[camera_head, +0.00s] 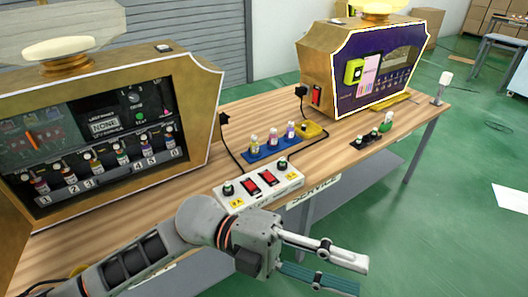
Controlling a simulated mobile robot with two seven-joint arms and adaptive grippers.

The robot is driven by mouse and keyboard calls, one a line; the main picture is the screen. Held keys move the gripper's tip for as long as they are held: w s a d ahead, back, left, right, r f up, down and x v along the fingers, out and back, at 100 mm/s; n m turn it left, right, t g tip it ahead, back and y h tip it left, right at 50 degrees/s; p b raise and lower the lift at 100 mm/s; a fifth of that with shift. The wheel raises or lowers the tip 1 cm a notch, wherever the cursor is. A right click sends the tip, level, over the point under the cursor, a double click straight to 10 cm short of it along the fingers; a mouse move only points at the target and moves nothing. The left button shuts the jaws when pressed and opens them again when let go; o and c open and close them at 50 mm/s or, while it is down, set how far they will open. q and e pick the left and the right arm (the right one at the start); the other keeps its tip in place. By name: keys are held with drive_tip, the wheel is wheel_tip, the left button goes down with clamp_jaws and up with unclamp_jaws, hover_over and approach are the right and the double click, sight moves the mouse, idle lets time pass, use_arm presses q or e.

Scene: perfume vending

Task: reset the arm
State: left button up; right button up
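My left arm (140,262) comes in from the lower left along the table's front edge. Its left gripper (361,276) points right, in front of the table edge and over the green floor. The two fingers are apart, one grey and one teal, with nothing visible between them. A white power strip (273,192) with red switches lies on the table just behind the gripper's wrist. My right gripper is not in view.
A gold vending machine (207,130) stands at the left of the wooden table (232,113), and a purple-fronted one (345,100) at the far right. Small bottles stand on a blue tray (262,155). A black holder (362,142) sits near the front edge.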

use_arm(q)
drive_tip(key=w+a+r+n+t+h, duration=0.1)
drive_tip(key=w+a+n+t+h, duration=0.15)
drive_tip(key=w+n+t, duration=0.3)
drive_tip(key=w+a+r+n+t+h, duration=0.1)
drive_tip(key=w+n+t+h, duration=0.3)
drive_tip(key=w+n+t, duration=0.15)
drive_tip(key=w+a+f+n+t+y, duration=0.4)
drive_tip(key=a+f+n+t+y, duration=0.2)
drive_tip(key=f+n+t, duration=0.15)
drive_tip(key=w+a+f+n+t+y, duration=0.5)
drive_tip(key=a+f+n+t+y, duration=0.15)
drive_tip(key=n, duration=0.25)
drive_tip(key=s+a+f+n+g+y, duration=0.2)
drive_tip(key=s+a+f, duration=0.2)
drive_tip(key=f, duration=0.5)
drive_tip(key=s+a+f+n+g+y, duration=0.2)
drive_tip(key=a+f, duration=0.4)
drive_tip(key=f, duration=0.3)
drive_tip(key=s+a+f+n+g+y, duration=0.2)
drive_tip(key=s+a+f+y, duration=0.2)
drive_tip(key=s+f, duration=0.3)
wheel_tip(320, 180, down, 3)
drive_tip(key=shift+a+r+n+g, duration=0.1)
drive_tip(key=shift+a+n+g, duration=0.25)
drive_tip(key=shift+a, duration=0.45)
